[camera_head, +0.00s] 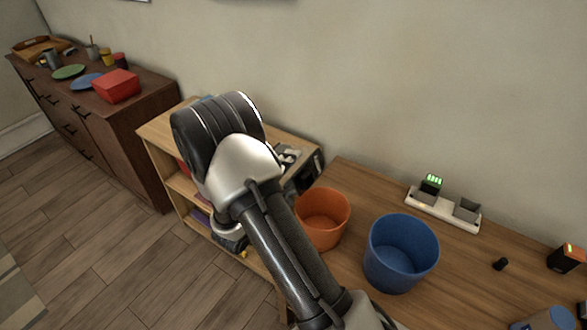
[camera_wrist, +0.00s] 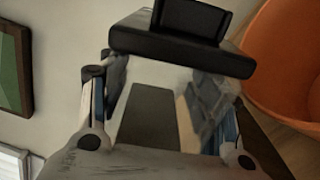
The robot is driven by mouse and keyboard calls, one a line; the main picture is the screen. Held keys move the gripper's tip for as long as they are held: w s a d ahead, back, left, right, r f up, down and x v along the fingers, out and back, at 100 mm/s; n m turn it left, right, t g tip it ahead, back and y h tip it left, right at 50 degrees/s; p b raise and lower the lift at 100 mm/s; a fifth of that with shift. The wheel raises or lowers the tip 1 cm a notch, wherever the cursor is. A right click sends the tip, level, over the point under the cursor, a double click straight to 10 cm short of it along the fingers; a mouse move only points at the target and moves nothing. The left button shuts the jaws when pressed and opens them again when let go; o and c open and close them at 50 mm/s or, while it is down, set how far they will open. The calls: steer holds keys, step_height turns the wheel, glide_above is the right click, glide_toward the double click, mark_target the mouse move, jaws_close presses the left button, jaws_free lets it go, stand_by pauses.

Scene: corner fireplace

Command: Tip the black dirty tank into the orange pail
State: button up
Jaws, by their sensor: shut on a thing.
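The black dirty tank (camera_wrist: 180,48) fills the middle of the wrist view, with a black top and a paler, see-through-looking body between the fingers. My gripper (camera_wrist: 160,115) is shut on it, one finger on each side. The orange pail (camera_head: 322,220) stands on the wooden table in the head view, and its curved inside shows at the right of the wrist view (camera_wrist: 290,65), close to the tank. In the head view my arm hides much of the gripper. A dark shape beside the pail's upper left rim is partly seen there, and I cannot tell its outline.
A blue pail (camera_head: 400,255) stands right of the orange one. Behind it is a white charger tray (camera_head: 443,208) with a green-lit block. A light wooden shelf (camera_head: 160,135) is left of the table.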

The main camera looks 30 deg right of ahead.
stand_by(0.3)
steer(key=shift+m, duration=0.4)
steer(key=shift+w+f, duration=0.1)
steer(key=shift+m, duration=0.4)
steer(key=shift+f+m, duration=0.15)
steer(key=shift+m, duration=0.25)
steer(key=shift+m, duration=0.4)
